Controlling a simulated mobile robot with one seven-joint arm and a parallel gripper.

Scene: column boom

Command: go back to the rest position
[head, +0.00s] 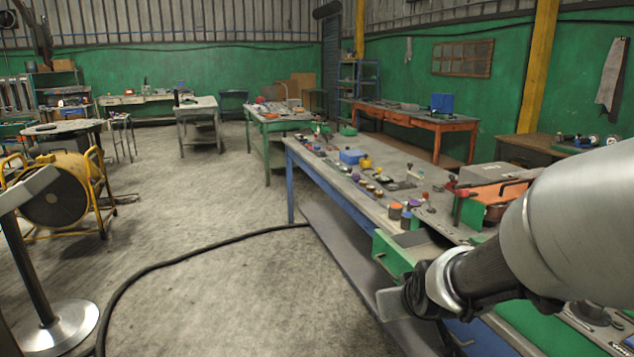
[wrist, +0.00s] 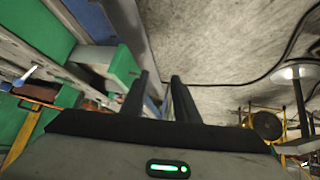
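My gripper (wrist: 160,77) shows in the wrist view as two dark fingers with a clear gap between them. It is open, and I see nothing held in it. Beyond the fingers are the grey concrete floor and the edge of a bench. In the head view my arm reaches in from the right, over the near end of the long workbench (head: 330,178). Its far end is beside a green part of that bench, and the fingers cannot be made out clearly there. I cannot tell whether the arm touches the bench.
The workbench carries a blue box (head: 351,156), a red-orange toolbox (head: 490,196) and several small parts. A black cable (head: 180,262) crosses the floor. A yellow-framed reel (head: 62,192) and a metal post base (head: 58,328) stand left.

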